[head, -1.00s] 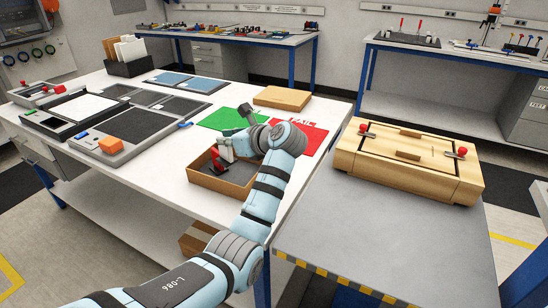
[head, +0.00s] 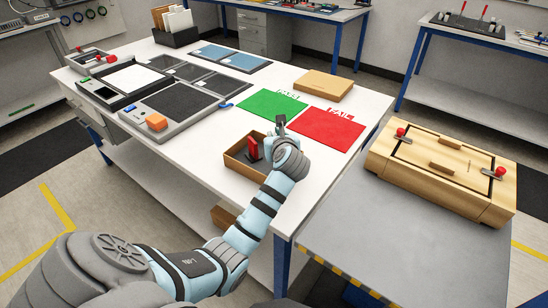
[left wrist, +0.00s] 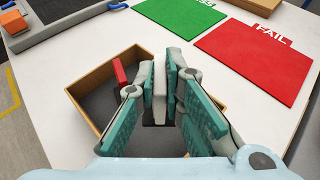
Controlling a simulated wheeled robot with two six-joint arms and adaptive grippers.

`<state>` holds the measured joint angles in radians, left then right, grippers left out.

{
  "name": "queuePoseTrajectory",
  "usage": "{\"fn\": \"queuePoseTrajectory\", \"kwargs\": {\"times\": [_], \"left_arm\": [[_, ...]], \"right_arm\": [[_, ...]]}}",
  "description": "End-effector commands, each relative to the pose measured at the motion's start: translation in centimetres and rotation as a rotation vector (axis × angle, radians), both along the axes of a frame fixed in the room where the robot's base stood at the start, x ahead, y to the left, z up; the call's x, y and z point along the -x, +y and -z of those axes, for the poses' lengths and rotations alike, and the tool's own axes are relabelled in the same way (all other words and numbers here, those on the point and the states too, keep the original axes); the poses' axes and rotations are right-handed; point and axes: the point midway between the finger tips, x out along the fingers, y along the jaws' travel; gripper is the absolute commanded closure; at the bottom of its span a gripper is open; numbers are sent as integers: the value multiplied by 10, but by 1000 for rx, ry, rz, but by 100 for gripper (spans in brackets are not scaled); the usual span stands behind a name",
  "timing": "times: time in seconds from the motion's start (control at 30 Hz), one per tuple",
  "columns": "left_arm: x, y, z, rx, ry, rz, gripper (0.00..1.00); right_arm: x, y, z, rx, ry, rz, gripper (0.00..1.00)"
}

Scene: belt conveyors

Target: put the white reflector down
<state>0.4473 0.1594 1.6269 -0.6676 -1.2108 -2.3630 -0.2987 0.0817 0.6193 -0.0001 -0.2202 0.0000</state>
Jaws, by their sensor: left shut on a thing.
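My left gripper (head: 281,125) is over the right side of an open brown box (head: 232,165) on the white table. In the left wrist view its fingers (left wrist: 161,75) are shut on a pale, upright slab, the white reflector (left wrist: 160,92). The slab's lower end is dark and partly hidden by the fingers. A red piece (head: 253,149) stands in the box, left of the gripper; it also shows in the left wrist view (left wrist: 119,72). Whether the reflector touches the box floor I cannot tell. My right gripper is not in view.
Beyond the box lie a green mat (head: 271,104) and a red FAIL mat (head: 331,128), both bare. A closed cardboard box (head: 324,85) is behind them. Grey trays with an orange block (head: 157,122) are at left. A wooden fixture (head: 440,170) is at right.

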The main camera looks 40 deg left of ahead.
Motion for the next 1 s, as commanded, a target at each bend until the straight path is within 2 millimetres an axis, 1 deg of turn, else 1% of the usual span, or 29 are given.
{"fn": "queuePoseTrajectory", "kwargs": {"times": [0.03, 0.17, 0.3, 0.33, 0.63, 0.67, 0.7, 0.77, 0.8, 1.0], "left_arm": [[0, 0, 11, 0, 0, 0, 100], [0, 0, 26, 0, 0, -1, 100], [0, 0, 55, 0, 1, -1, 100], [0, 0, 58, 0, 0, 0, 100], [0, 0, 59, 0, -1, -1, 100], [0, 0, 60, 1, -1, -2, 89], [0, 0, 59, 1, -1, -2, 83], [0, 0, 59, 0, -2, -2, 73], [0, 0, 59, 0, -2, -2, 70], [0, 0, 59, 0, -2, -2, 70]], "right_arm": [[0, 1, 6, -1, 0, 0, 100], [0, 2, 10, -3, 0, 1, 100], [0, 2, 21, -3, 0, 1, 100], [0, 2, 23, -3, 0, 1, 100], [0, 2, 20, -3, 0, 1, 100], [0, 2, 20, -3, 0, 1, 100], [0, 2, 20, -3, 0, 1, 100], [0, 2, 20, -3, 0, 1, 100], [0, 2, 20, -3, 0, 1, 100], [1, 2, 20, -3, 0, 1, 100]]}}
